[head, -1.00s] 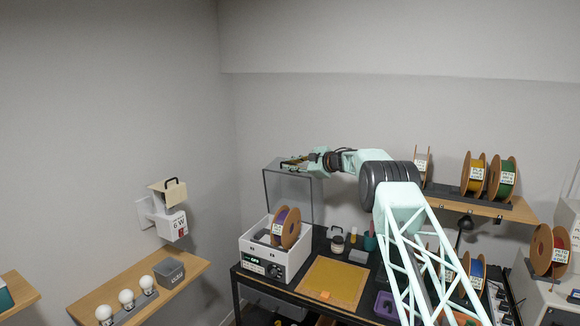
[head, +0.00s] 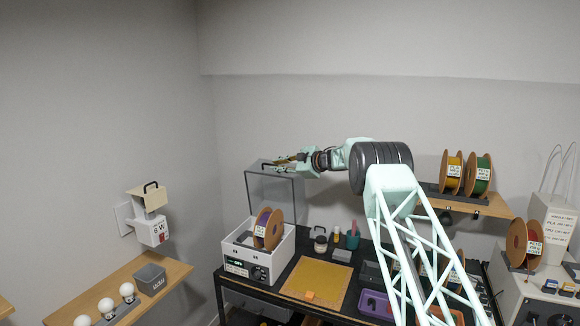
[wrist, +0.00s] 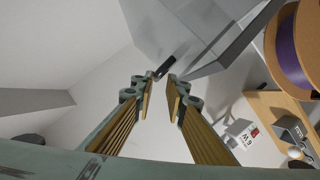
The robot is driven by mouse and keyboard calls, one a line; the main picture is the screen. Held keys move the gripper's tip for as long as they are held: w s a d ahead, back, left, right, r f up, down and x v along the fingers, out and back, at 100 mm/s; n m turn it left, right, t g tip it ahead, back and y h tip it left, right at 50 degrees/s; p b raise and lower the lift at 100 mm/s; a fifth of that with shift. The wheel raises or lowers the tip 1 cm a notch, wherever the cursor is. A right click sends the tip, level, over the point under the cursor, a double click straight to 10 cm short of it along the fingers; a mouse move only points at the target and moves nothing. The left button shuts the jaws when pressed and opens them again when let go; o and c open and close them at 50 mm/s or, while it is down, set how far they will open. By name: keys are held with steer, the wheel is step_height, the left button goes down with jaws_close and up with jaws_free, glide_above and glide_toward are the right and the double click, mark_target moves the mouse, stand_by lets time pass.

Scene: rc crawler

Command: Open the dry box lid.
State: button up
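The dry box (head: 285,262) is a white box with a dark front panel and small display, at the left end of the black table in the head view. Its clear grey-framed lid (head: 272,190) stands raised, roughly upright at the back of the box. The lid also shows in the wrist view (wrist: 228,48), with a dark handle (wrist: 165,66) just beyond the fingertips. My gripper (head: 278,162) is at the lid's top edge. In the wrist view my gripper (wrist: 158,82) has a clear gap between its fingers, with nothing held. Whether a finger touches the handle I cannot tell.
A spool with purple filament (head: 268,229) stands in the box. An orange mat (head: 318,281), jars and a purple tray (head: 376,304) share the table. Spools stand on the right wall shelf (head: 490,205). A left shelf (head: 172,271) holds bulbs and a grey bin (head: 150,280).

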steer(key=shift+v, duration=4)
steer(key=shift+f, duration=0.1)
